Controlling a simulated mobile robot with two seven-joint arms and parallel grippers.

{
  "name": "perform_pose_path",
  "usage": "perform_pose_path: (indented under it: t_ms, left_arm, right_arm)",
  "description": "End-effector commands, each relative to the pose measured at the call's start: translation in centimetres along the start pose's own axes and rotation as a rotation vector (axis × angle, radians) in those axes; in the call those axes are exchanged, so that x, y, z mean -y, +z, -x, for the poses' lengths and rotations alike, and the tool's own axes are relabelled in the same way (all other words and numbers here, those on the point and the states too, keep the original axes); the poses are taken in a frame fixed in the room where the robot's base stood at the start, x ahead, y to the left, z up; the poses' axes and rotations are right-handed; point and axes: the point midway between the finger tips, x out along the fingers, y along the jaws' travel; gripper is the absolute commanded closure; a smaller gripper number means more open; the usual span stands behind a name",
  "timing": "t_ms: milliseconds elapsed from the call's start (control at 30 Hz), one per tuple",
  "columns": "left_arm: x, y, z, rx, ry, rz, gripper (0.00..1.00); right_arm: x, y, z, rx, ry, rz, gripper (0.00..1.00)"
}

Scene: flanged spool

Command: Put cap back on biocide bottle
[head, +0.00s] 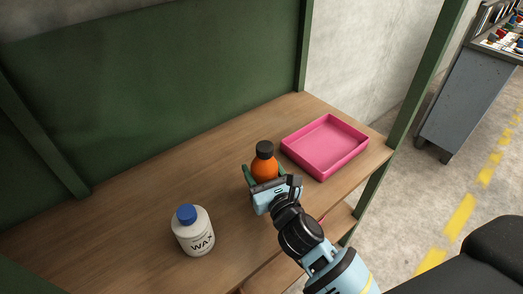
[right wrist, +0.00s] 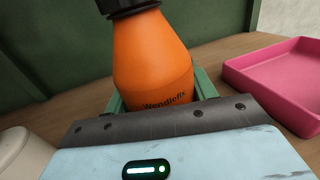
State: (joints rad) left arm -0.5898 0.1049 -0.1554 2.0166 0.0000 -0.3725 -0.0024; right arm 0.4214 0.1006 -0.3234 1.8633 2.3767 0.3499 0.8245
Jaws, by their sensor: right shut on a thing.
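An orange bottle (head: 264,168) with a black cap (head: 265,149) on top stands upright on the wooden shelf. In the right wrist view the bottle (right wrist: 152,65) carries lettering that reads "Wendlefix", and its black cap (right wrist: 128,5) is cut off by the top edge. My right gripper (head: 263,177) is shut on the orange bottle, with its green fingers on either side of the body. No label in view reads "biocide". No loose cap shows. My left gripper is not in view.
A white bottle (head: 194,238) marked "WAX" with a blue cap (head: 186,214) stands front left. An empty pink tray (head: 325,174) lies to the right of the orange bottle. Green panels and posts frame the shelf. Bare shelf lies at the left. A grey cabinet (head: 465,105) stands far right.

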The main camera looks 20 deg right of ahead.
Motion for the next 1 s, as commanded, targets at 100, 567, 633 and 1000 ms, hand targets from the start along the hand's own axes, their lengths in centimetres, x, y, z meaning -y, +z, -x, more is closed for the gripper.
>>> perform_pose_path:
  t_ms: [100,567,633,1000]
  left_arm:
    - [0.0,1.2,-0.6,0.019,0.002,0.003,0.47]
    - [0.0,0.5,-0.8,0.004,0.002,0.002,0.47]
    - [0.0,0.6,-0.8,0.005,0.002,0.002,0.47]
    - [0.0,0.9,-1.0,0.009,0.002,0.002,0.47]
  right_arm:
    - [-0.1,-2.6,0.2,-0.012,0.0,-0.003,1.0]
    - [-0.1,-3.1,0.2,-0.008,0.001,0.0,1.0]
    - [-0.1,-3.3,0.2,-0.008,0.001,-0.001,1.0]
    - [0.0,-3.7,0.2,-0.009,0.0,0.0,0.22]
